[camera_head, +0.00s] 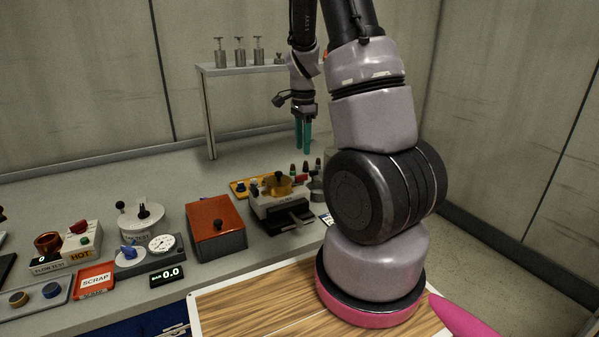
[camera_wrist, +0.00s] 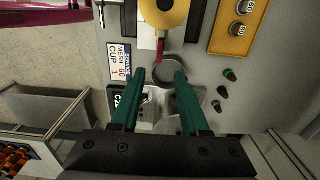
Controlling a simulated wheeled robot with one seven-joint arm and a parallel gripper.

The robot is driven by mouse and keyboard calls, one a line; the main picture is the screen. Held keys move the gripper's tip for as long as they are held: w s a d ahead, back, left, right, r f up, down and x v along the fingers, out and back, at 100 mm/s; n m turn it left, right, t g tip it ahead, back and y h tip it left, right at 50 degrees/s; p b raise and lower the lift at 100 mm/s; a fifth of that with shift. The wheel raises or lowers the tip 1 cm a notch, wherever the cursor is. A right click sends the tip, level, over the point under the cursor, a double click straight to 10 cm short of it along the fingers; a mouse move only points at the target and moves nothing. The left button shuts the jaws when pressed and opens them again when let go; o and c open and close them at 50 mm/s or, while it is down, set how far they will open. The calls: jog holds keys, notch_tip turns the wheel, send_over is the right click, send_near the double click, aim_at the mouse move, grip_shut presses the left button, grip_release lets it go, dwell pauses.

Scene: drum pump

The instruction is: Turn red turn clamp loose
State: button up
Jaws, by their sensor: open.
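A red turn clamp (camera_head: 301,179) shows as a small red piece on the fixture (camera_head: 271,203), beside its brass-yellow round part (camera_head: 278,186). In the wrist view the red clamp (camera_wrist: 160,47) is a narrow bar at the edge of a white block, just below the yellow disc (camera_wrist: 164,14). My gripper (camera_head: 303,151) hangs above the back of the bench, fingers pointing down. In the wrist view its two green fingers (camera_wrist: 160,77) are apart with nothing held between them. The clamp lies beyond the fingertips, apart from them.
A grey round cup (camera_wrist: 168,73) and small dark bottles (camera_wrist: 225,92) stand near the fixture. A yellow tray (camera_wrist: 237,26) lies beside it. An orange-topped box (camera_head: 217,227) stands left of the fixture. A raised shelf (camera_head: 245,68) with metal weights is behind.

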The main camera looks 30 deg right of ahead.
aim_at(303, 175)
notch_tip(303, 175, down, 10)
jog(key=shift+r, duration=0.2)
grip_shut()
